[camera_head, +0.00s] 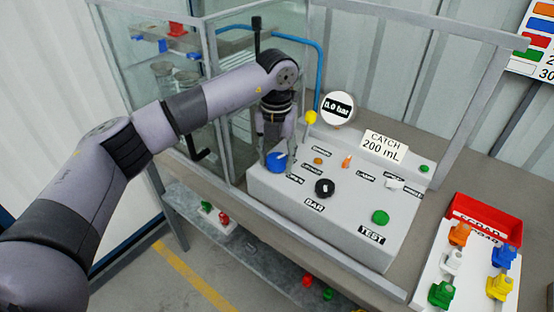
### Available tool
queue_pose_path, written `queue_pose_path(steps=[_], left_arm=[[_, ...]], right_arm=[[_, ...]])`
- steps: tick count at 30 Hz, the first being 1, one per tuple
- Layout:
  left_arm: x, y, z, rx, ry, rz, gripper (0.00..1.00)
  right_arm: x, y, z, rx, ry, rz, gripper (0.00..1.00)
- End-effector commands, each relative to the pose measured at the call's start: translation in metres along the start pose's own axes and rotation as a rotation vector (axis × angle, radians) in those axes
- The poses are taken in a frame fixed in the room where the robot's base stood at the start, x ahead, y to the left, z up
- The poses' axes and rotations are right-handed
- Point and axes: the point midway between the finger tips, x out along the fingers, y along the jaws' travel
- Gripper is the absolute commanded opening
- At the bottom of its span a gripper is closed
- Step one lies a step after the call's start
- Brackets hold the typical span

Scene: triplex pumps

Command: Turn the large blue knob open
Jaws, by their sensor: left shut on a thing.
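The large blue knob (277,161) sits at the left end of the sloped grey control panel (300,205). My left arm comes in from the left and reaches down over it. My left gripper (276,156) is shut on the blue knob, with its fingers on either side. The fingers hide part of the knob, and I cannot read how far it is turned. My right gripper is not in view.
Beside the blue knob are a black knob (324,188), a green button (380,217), a yellow ball-topped lever (310,117) and a round gauge (337,107) reading 0.0 bar. A red bin (484,217) and a white tray with coloured valves (425,285) lie right. A metal frame surrounds the panel.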

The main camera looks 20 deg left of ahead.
Motion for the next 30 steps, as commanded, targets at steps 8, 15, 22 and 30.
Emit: queue_pose_path(steps=[8, 15, 22, 30], left_arm=[[0.001, 0.002, 0.001, 0.261, -0.002, 0.001, 0.16], [0.001, 0.003, 0.001, 0.489, -0.001, 0.001, 0.16], [0.001, 0.004, 0.002, 0.707, -0.001, 0.000, 0.16], [0.000, 0.005, 0.003, 0.957, -0.001, 0.000, 0.16]], right_arm=[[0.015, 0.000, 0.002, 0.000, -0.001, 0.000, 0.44], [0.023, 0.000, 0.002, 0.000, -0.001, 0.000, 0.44], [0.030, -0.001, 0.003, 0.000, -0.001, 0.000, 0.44], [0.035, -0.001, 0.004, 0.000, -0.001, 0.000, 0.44]])
